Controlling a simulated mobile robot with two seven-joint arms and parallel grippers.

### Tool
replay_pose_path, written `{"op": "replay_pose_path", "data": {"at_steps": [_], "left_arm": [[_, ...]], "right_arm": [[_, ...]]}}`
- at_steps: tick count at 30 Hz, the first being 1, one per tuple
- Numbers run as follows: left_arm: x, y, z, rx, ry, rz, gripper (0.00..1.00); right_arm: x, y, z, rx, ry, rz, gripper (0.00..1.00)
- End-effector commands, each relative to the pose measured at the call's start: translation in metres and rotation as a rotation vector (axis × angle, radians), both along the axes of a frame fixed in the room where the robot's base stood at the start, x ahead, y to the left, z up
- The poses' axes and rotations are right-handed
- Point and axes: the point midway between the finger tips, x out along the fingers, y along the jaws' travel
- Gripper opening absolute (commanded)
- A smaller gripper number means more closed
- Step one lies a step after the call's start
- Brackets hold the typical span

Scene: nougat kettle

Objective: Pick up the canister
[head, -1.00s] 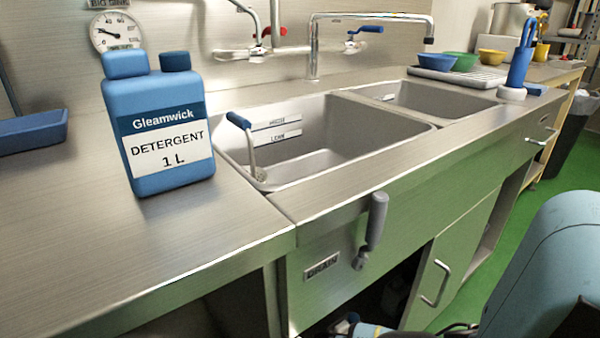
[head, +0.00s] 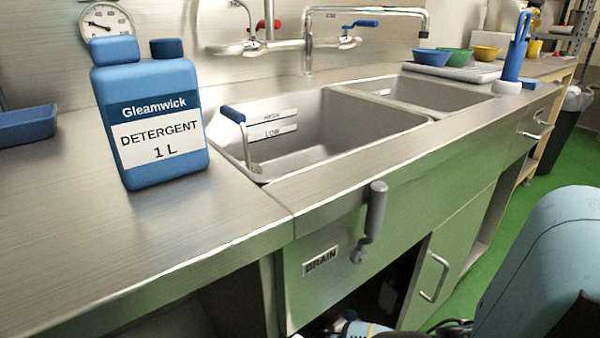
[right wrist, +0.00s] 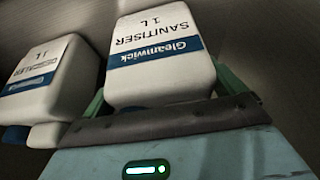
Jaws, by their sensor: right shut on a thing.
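In the right wrist view, a white canister with a blue band, labelled Gleamwick SANITISER 1 L (right wrist: 155,60), appears upside down. My right gripper (right wrist: 160,78) is shut on it, with a teal finger at each side. A second white canister (right wrist: 45,80) stands just left of it, its label partly readable as "ALER 1 L". A blue canister labelled Gleamwick DETERGENT 1 L (head: 150,115) stands upright on the steel counter in the head view, with no gripper near it. My left gripper is not in view. The right gripper is out of the head view.
A double sink (head: 320,130) is set into the steel counter (head: 150,235), right of the detergent. A drain lever (head: 374,220) sticks out at its front. A tap (head: 365,12) and bowls (head: 431,57) are at the back. Dark open space lies under the counter.

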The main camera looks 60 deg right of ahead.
Motion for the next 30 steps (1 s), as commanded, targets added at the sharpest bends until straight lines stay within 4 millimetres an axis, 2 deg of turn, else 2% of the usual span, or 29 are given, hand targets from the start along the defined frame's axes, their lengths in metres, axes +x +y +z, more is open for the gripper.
{"op": "replay_pose_path", "data": {"at_steps": [8,21,30], "left_arm": [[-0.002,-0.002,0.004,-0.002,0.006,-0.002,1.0],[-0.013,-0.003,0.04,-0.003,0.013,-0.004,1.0],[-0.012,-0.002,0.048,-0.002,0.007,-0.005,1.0]], "right_arm": [[0.003,0.0,0.012,0.001,-0.008,0.0,0.34],[0.003,0.0,0.082,0.0,-0.01,0.0,0.34],[0.003,0.0,0.102,0.0,-0.007,0.0,0.34]]}}
